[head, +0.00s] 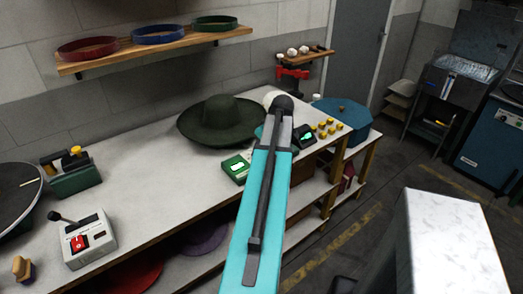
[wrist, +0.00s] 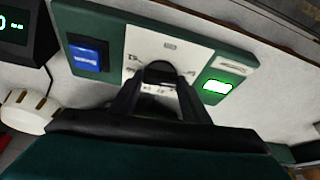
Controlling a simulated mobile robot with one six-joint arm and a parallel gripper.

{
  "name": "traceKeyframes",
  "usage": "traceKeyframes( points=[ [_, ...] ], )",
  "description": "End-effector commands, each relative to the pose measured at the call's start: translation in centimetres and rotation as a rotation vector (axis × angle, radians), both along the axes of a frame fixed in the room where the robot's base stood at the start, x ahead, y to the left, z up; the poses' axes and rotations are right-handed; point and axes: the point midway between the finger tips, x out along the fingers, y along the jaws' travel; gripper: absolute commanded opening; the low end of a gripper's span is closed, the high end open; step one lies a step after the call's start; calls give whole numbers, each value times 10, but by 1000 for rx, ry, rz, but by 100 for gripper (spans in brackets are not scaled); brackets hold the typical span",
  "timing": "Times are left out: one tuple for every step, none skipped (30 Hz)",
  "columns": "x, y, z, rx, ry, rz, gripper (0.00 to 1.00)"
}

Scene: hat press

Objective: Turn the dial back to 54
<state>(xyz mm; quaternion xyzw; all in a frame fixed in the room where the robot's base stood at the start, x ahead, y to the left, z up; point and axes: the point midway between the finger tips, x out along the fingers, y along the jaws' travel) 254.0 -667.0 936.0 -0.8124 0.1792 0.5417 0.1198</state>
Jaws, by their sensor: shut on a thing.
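A green control box (wrist: 115,22) with a white panel (wrist: 150,42) fills the upper part of the wrist view. A dark dial (wrist: 160,70) sits on the panel, mostly covered by my fingers. My gripper (wrist: 158,80) is shut on the dial, one finger on each side. The scale marks around the dial are only partly visible, and its setting cannot be read. In the head view the green box (head: 236,167) shows beside my turquoise arm, which hides my gripper.
A black device with green digits (wrist: 25,32) and a white round part (wrist: 28,110) stand close by on the left in the wrist view. On the bench (head: 160,170), a dark green hat (head: 222,118) lies behind the box and a grey red-switched device (head: 88,240) stands front left.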

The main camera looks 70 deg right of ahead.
Motion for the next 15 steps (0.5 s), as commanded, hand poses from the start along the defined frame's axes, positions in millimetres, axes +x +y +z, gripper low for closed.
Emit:
traceKeyframes(
  points=[
    [-6, -1, -3, 5, 11, 22, 20],
    [-6, -1, -3, 5, 11, 37, 20],
    [-6, -1, -2, 4, 11, 56, 20],
    [-6, -1, -2, 4, 11, 69, 20],
    [-6, -1, -2, 4, 11, 80, 20],
    [-6, -1, -2, 5, 11, 94, 20],
    [-6, -1, -2, 5, 12, 103, 20],
    [-6, -1, -2, 5, 11, 110, 20],
    [-6, -1, -2, 5, 11, 119, 20],
    [-6, -1, -2, 4, 11, 124, 20],
    [-6, -1, -2, 5, 11, 128, 20],
    [-6, 0, -2, 5, 11, 132, 20],
    [-5, 0, -2, 5, 11, 134, 20],
    [-5, 0, -2, 5, 11, 136, 20],
    [-5, 0, -2, 5, 11, 138, 20]
  ],
)
